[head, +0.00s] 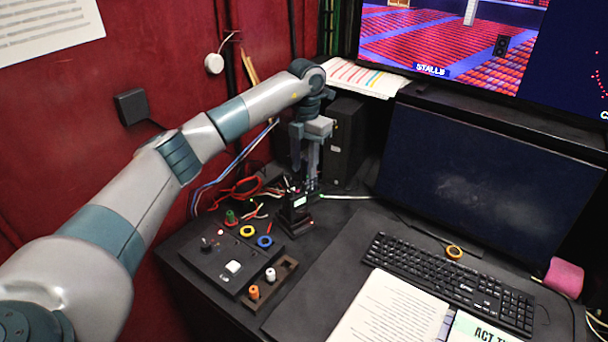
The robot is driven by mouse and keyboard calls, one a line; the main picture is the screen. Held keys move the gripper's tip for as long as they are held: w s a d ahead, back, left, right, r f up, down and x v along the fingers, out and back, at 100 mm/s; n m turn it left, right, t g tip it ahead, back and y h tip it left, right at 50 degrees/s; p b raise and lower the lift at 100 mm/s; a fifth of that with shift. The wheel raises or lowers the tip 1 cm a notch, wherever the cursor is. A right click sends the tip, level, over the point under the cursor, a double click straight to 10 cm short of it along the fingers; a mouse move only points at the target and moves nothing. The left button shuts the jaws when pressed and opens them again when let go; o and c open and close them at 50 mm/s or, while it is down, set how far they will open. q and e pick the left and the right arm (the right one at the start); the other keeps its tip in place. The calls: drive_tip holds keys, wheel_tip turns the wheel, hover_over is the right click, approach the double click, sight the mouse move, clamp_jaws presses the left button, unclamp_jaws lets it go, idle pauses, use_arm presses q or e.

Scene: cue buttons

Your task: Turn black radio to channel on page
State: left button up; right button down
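The black radio (295,218) stands upright on the dark desk, with a small lit screen on its front. My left gripper (305,182) points straight down just above the radio's top, its two fingers a little apart. Its fingertips are small and dark against the cables, so I cannot tell whether they touch the top of the radio. A printed page (385,312) lies on the desk at the front; its text is too small to read. My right gripper is not in view.
A black control panel (215,262) with buttons and a rack (270,287) with orange and white pieces sit left of the page. Loose cables (240,190) lie behind the radio. A keyboard (450,280) and dark monitor (480,185) fill the right. A black box (345,140) stands behind the gripper.

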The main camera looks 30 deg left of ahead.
sight(304, 183)
use_arm(q)
wheel_tip(304, 183, down, 4)
drive_tip(key=shift+r+p, duration=0.1)
drive_tip(key=shift+p, duration=0.6)
drive_tip(key=shift+f, duration=0.9)
clamp_jaws()
